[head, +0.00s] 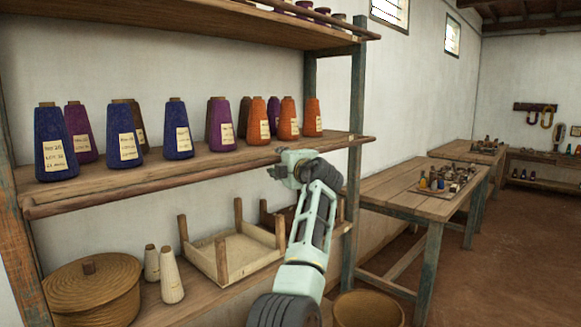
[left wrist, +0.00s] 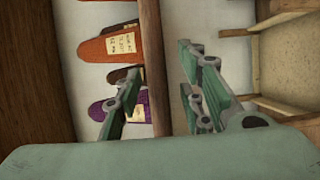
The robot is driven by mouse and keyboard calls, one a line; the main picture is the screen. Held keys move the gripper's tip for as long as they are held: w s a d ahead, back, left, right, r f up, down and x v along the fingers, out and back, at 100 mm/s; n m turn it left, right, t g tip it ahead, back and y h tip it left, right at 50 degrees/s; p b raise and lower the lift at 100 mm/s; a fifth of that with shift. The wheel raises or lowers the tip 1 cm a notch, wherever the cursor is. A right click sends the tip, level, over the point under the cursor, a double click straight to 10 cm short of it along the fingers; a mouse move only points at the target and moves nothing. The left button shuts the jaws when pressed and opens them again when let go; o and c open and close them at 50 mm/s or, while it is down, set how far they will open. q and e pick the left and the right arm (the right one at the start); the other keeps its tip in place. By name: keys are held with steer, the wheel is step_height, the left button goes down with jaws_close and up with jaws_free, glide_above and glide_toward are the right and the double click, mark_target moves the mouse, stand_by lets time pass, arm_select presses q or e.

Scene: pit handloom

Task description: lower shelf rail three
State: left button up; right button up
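The round wooden rail (head: 150,186) runs along the front edge of the middle shelf, below the cones of thread. The upper shelf has a similar rail (head: 320,22). My left gripper (head: 284,166) is at the middle rail, right of its centre. In the left wrist view, the gripper (left wrist: 158,106) is open, with one finger on each side of a wooden bar (left wrist: 153,60), seemingly that rail, turned upright in this view. Nothing is gripped. I cannot tell whether the fingers touch the wood. My right gripper is not in view.
Blue, purple, brown and orange cones (head: 178,130) stand on the middle shelf. Below are a lidded basket (head: 95,290), pale cones (head: 168,275) and a wooden tray frame (head: 235,258). A right post (head: 356,100) borders the shelf. A workbench (head: 415,200) stands beyond.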

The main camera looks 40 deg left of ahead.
arm_select(q)
steer(key=v, duration=1.1)
